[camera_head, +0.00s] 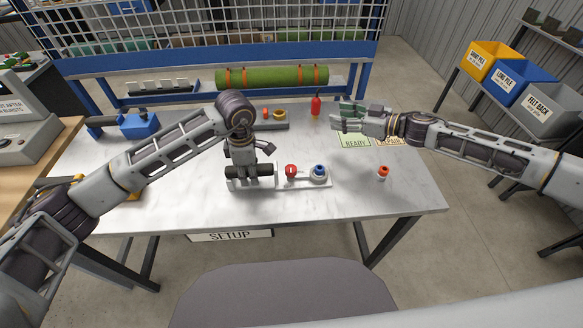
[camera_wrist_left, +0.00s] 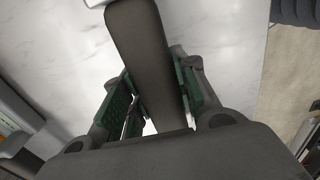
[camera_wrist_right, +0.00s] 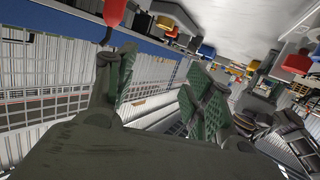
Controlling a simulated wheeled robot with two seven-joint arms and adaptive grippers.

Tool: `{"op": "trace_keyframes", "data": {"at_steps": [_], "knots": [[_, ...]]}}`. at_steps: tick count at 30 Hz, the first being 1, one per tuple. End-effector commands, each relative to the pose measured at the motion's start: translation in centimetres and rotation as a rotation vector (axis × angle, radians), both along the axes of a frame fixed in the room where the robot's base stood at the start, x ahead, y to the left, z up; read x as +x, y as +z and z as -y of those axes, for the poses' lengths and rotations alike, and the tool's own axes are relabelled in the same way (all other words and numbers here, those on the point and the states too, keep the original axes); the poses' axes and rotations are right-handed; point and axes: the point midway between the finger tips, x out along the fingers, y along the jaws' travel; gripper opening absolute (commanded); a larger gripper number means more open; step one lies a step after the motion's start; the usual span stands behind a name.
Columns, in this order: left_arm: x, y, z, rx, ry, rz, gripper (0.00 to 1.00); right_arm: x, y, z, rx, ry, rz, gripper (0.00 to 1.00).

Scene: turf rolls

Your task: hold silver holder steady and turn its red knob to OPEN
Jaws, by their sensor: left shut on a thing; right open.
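The silver holder (camera_head: 248,184) lies near the front middle of the table, with a dark bar-like handle (camera_head: 262,171) on its left part. My left gripper (camera_head: 247,164) comes down on it from above and is shut on the handle. In the left wrist view the dark handle (camera_wrist_left: 145,45) runs between the green-padded fingers. The red knob (camera_head: 291,171) stands on the holder's right part, beside a blue knob (camera_head: 319,171). Its marking is too small to read. My right gripper (camera_head: 339,117) is open and empty, behind and right of the knob; its spread pads show in the right wrist view (camera_wrist_right: 162,80).
A second base (camera_head: 264,126) with red and yellow parts lies behind. A red bottle (camera_head: 316,106) stands near my right gripper, and an orange-topped one (camera_head: 383,172) at the right. A READY card (camera_head: 355,142) lies below my right gripper. The table front is clear.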

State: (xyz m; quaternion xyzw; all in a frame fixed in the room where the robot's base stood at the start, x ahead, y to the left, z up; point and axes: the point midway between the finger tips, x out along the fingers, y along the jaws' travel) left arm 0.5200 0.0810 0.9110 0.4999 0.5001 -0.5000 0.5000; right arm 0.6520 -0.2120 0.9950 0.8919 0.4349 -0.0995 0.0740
Motion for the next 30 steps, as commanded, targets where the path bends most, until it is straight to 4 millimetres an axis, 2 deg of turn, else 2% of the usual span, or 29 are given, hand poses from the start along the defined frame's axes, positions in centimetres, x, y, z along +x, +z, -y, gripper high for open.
{"op": "trace_keyframes", "data": {"at_steps": [6, 15, 24, 30], "knots": [[0.0, 0.0, 0.0, 0.0, 0.001, 0.0, 0.0, -3.3, -0.3, -2.4, -0.03, 0.127, -0.009, 0.53], [0.0, 0.0, 0.0, 0.0, 0.001, 0.0, 0.0, -8.1, -1.2, -4.5, -0.07, 0.29, -0.039, 0.53], [0.0, 0.0, 0.0, 0.0, 0.001, 0.0, 0.0, -12.8, -2.2, -5.8, -0.105, 0.435, -0.08, 0.53], [0.0, 0.0, 0.0, 0.0, 0.001, 0.0, 0.0, -14.6, -2.6, -6.0, -0.117, 0.486, -0.097, 0.53]]}}
